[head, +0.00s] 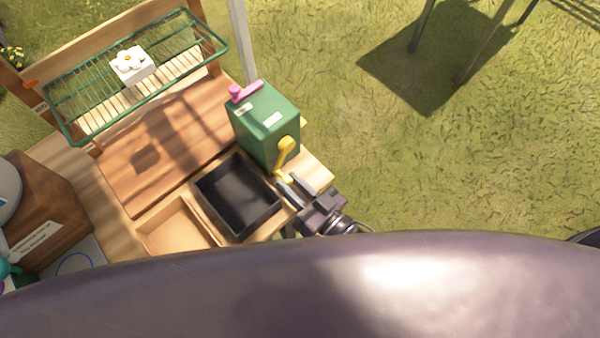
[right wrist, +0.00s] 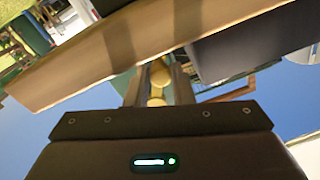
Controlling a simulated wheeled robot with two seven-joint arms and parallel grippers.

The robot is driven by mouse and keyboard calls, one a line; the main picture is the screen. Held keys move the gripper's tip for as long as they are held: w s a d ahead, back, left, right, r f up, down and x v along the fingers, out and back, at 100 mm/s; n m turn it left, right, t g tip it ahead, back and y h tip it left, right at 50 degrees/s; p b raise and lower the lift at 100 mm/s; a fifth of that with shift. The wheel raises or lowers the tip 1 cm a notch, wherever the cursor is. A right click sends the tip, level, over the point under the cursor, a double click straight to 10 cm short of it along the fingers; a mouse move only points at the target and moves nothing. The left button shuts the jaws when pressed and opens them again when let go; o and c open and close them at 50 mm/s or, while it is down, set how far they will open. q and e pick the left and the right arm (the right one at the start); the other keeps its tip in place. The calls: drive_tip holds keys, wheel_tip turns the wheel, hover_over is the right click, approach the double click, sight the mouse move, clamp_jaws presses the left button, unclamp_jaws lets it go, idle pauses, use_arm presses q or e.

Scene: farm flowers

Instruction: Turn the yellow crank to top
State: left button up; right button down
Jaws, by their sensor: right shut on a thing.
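The yellow crank (head: 286,149) sits on the side of a green box (head: 268,120) at the right end of the wooden bench. Its arm slants from the upper right down to a handle at the lower left. My right gripper (head: 286,184) reaches in from the lower right and is shut on the crank's handle. In the right wrist view, the yellow crank (right wrist: 158,75) shows between the fingers of my right gripper (right wrist: 157,82). A wooden edge partly covers that view. My left gripper is not in view.
A black tray (head: 238,196) lies left of the gripper, close to it. A green wire rack (head: 135,75) holds a white flower block (head: 132,64). A wooden box (head: 45,210) stands at left. Grass lies right of the bench.

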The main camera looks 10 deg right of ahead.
drive_tip(key=shift+s+a+r, duration=0.1)
drive_tip(key=shift+a, duration=0.05)
drive_tip(key=c, duration=1.3)
unclamp_jaws()
drive_tip(key=shift+o, duration=0.2)
drive_tip(key=shift+s+d, duration=0.3)
drive_tip(key=b+v, duration=0.1)
drive_tip(key=v, duration=0.6)
